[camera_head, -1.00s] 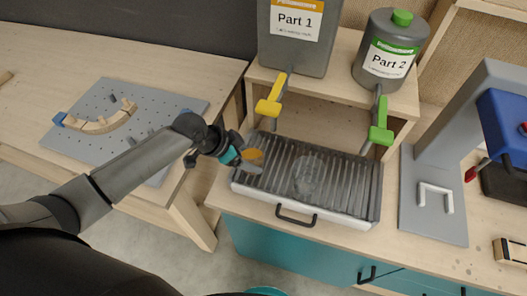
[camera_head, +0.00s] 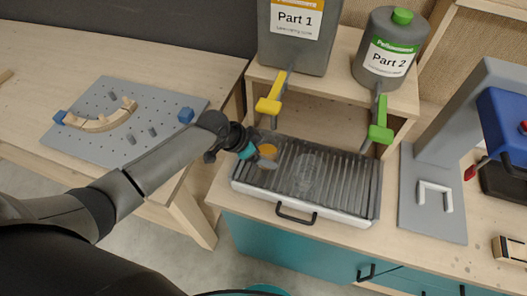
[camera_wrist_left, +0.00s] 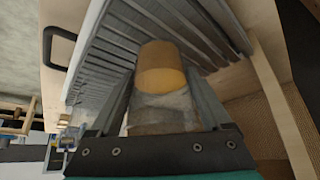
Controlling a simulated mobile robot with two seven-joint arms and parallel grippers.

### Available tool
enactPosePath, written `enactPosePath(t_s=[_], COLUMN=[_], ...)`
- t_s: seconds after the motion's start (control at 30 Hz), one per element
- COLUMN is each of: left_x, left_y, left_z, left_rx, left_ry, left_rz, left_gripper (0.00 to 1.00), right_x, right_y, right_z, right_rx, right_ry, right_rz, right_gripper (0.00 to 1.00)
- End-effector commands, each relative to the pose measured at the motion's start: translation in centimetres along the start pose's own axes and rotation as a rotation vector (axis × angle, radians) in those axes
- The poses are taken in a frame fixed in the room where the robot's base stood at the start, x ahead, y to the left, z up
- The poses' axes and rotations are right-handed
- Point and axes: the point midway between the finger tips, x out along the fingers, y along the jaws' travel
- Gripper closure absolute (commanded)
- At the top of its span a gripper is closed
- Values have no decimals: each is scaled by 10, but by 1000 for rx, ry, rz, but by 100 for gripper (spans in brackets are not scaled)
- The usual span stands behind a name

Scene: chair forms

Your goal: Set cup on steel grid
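The steel grid (camera_head: 347,187) is a ribbed grey panel in a white-fronted tray on the right-hand workbench. My left gripper (camera_head: 266,159) is over the left part of the grid, with its fingers around a clear cup holding something orange (camera_head: 268,151). In the left wrist view the cup (camera_wrist_left: 160,98) sits between both fingers, with the grid's ribs behind it. I cannot tell whether its base touches the grid. Another clear, empty-looking cup (camera_head: 307,172) appears on the middle of the grid. My right gripper is not in view.
Containers labelled Part 1 (camera_head: 295,38) and Part 2 (camera_head: 389,53) stand on a shelf behind the grid. Their yellow tap (camera_head: 270,104) and green tap (camera_head: 380,132) overhang its back. A grey and blue press (camera_head: 455,130) stands right. The grid's right part is clear.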

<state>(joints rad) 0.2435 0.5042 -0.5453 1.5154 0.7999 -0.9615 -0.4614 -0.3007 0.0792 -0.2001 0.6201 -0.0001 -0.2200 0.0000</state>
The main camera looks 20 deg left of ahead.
Motion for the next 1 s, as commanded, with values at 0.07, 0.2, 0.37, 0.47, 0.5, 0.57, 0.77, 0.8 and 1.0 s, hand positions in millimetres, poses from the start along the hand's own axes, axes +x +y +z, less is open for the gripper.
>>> enactPosePath(t_s=[0.07,0.2,0.37,0.47,0.5,0.57,0.77,0.8,1.0], left_x=[0,0,-1,-4,-6,-12,-42,-50,-85], left_y=[0,0,0,0,0,-1,-1,-1,-1], left_z=[0,0,0,-2,-2,-2,-2,-2,-1], left_rx=[0,0,0,1,1,1,4,2,3], left_ry=[-1,-1,-1,-1,-1,-1,-1,-1,-1], left_rz=[0,0,0,0,-1,-1,-2,-3,-2], left_gripper=[8,0,0,0,0,0,0,0,0], right_x=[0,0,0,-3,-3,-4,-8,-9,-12], right_y=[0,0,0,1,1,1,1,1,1], right_z=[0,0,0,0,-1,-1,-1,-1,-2], right_rx=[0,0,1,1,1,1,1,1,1], right_ry=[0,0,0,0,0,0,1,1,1], right_rz=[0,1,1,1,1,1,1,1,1], right_gripper=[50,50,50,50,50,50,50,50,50])
